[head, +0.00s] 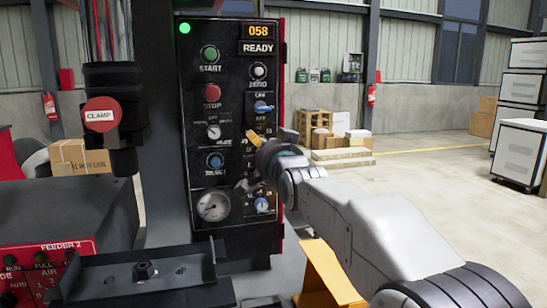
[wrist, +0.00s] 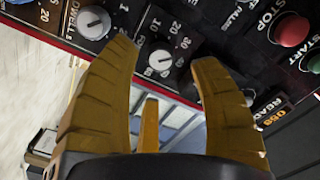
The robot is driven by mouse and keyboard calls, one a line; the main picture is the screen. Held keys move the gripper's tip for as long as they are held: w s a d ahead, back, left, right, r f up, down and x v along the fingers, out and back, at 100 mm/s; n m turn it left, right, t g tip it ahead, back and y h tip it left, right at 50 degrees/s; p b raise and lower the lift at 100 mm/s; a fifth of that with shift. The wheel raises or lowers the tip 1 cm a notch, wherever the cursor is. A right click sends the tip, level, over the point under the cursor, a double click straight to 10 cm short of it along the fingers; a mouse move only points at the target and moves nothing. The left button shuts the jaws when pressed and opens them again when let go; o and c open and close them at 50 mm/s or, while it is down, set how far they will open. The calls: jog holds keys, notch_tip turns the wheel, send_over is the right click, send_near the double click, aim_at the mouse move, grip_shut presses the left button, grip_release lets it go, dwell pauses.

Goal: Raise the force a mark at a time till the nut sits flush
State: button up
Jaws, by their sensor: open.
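The black control panel (head: 230,75) stands upright in the middle of the head view. Its display (head: 258,31) reads 058, with READY below. My gripper (head: 247,161) is in front of the panel's right half, hiding part of it. In the wrist view my gripper (wrist: 166,57) is open, with yellow fingers apart. A numbered dial knob (wrist: 160,60) shows between the fingertips; I cannot tell whether they touch it. The dwell knob (wrist: 93,22) is left of it. A small dark nut-like part (head: 143,270) is on a dark fixture (head: 90,282); its seating cannot be judged.
A red STOP button (head: 212,93) and green START button (head: 210,54) are on the panel's left. A gauge (head: 213,206) is low on it. Open floor lies right.

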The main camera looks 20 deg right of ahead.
jog(key=s, duration=0.7)
jog(key=shift+s, duration=0.2)
jog(key=s+f+n+g+p, duration=0.3)
jog(key=s+f+g+p, duration=0.2)
jog(key=s, duration=0.5)
jog(key=s+f+n+g+p, duration=0.3)
jog(key=s+f+g+p, duration=0.1)
jog(key=s, duration=0.7)
jog(key=s+f+n+g+p, duration=0.3)
jog(key=s+f+g+p, duration=0.2)
jog(key=s, duration=0.5)
notch_tip(320, 180, down, 3)
jog(key=shift+s+r+g+p, duration=0.15)
jog(key=shift+g+p, duration=0.15)
jog(key=shift+p, duration=0.3)
jog(key=shift+r, duration=0.1)
